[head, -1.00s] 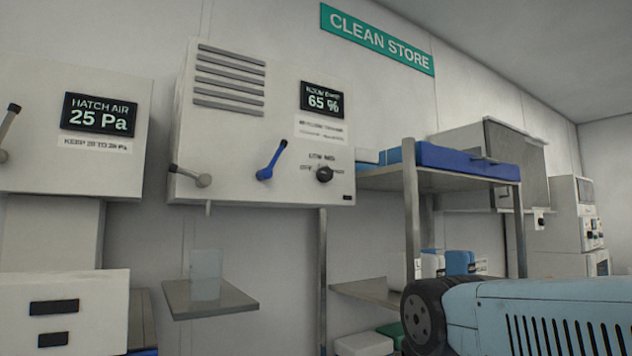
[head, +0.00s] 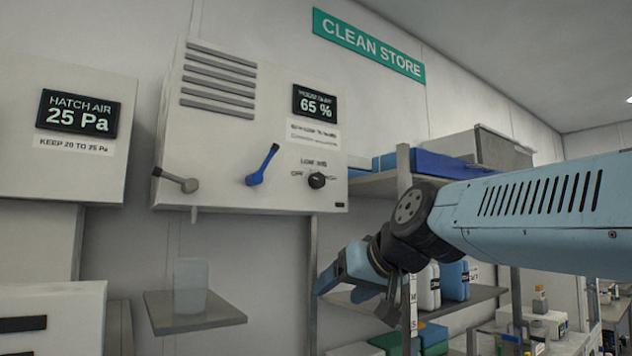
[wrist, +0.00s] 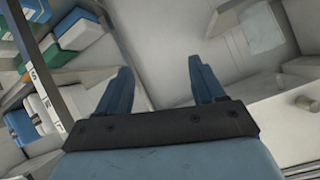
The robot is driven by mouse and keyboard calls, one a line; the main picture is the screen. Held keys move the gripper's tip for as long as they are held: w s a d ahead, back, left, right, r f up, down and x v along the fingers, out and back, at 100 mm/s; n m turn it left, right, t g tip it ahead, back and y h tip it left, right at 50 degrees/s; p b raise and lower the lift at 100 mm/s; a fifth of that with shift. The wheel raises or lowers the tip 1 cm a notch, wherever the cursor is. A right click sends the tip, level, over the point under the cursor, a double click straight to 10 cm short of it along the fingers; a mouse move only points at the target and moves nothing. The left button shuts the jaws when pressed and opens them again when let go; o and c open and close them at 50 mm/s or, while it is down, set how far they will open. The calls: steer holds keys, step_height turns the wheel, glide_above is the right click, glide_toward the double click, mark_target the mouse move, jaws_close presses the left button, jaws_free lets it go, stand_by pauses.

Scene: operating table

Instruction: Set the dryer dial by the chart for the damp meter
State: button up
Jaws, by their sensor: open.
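The dryer (head: 225,120) is a pale wall box with vents, a blue lever (head: 262,165) and a grey lever (head: 178,180). Its display (head: 315,103) reads 65 %. A label (head: 313,133) under the display is too small to read. The black dial (head: 317,180) sits at the dryer's lower right, with LOW and other marks around it; its exact setting is unclear. My gripper (head: 350,285) is below and right of the dial, apart from it. In the wrist view my gripper (wrist: 165,80) is open and empty. I cannot make out a chart.
A HATCH AIR display (head: 78,114) reading 25 Pa is at the left. A small shelf (head: 195,315) holding a translucent container (head: 191,285) juts out below the dryer. A shelf rack (head: 403,180) with blue boxes stands close on the right.

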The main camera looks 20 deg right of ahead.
mark_target(317, 179)
steer(key=w+d+r+m+t, duration=0.1)
steer(key=w+d+r+t, duration=0.2)
steer(key=r, duration=0.8)
steer(key=w+d+r+m+t, duration=0.1)
steer(key=w+d+r+t, duration=0.15)
steer(key=r, duration=0.75)
steer(key=shift+t, duration=0.45)
steer(key=x, duration=0.9)
steer(key=a+x, duration=0.1)
steer(key=x, duration=0.3)
steer(key=shift+r, duration=0.15)
steer(key=shift+c, duration=0.4)
steer(key=shift+y, duration=0.4)
steer(key=c, duration=1)
steer(key=shift+o, duration=0.2)
steer(key=shift+r+m, duration=0.1)
steer(key=shift+m, duration=0.3)
steer(key=m, duration=0.5)
steer(key=shift+r+g, duration=0.15)
steer(key=shift+g, duration=0.15)
steer(key=shift+a+m, duration=0.15)
steer(key=shift+m, duration=1.75)
